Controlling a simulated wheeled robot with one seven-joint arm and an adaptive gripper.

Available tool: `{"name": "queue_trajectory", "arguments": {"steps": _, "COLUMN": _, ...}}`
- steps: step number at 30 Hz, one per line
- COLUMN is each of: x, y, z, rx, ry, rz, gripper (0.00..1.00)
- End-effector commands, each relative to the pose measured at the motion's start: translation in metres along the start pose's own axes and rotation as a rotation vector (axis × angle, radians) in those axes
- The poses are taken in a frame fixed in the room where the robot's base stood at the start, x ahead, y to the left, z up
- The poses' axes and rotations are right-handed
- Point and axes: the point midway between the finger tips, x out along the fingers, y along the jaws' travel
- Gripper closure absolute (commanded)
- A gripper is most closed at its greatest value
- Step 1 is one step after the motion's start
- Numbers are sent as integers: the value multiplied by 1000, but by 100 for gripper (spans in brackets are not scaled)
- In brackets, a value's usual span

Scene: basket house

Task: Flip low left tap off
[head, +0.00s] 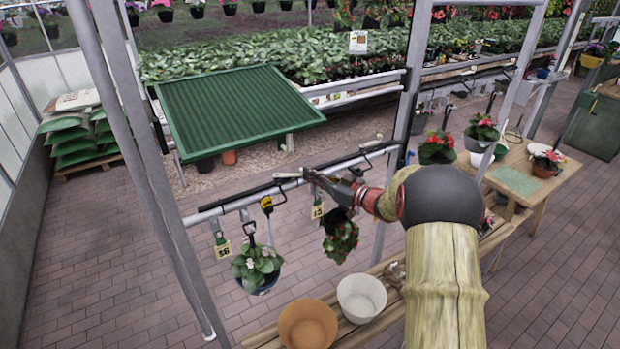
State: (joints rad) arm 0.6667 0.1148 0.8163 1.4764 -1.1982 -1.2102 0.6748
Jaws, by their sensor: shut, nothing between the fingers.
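A dark pipe (240,203) runs across the frame at mid height, with short fittings hanging from it. A small pale lever-like piece (287,175) shows near the pipe, just left of my gripper's tips; I cannot tell for sure that it is the tap's handle. A grey fitting (217,228) hangs at the pipe's left end, above a yellow tag. My gripper (308,176) reaches in from the right with its fingers shut and empty, close to the pipe. Whether it touches the lever is too small to tell. The valve's position is not clear.
A potted plant (258,268) hangs below the pipe at left, and a red-flowered plant (341,236) hangs just under my gripper. A terracotta pot (308,325) and a white pot (361,296) stand on a wooden bench. Metal posts (150,150) frame the left side.

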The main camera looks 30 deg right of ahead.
Motion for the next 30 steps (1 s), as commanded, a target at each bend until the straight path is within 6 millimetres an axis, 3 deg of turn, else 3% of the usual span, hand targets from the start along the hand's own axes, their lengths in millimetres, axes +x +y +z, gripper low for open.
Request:
{"name": "queue_trajectory", "arguments": {"steps": 9, "x": 14, "y": 21, "z": 1, "rx": -8, "ry": -1, "rz": -208, "gripper": 100}}
{"name": "queue_trajectory", "arguments": {"steps": 30, "x": 34, "y": 38, "z": -1, "rx": -7, "ry": 0, "rz": -201, "gripper": 100}}
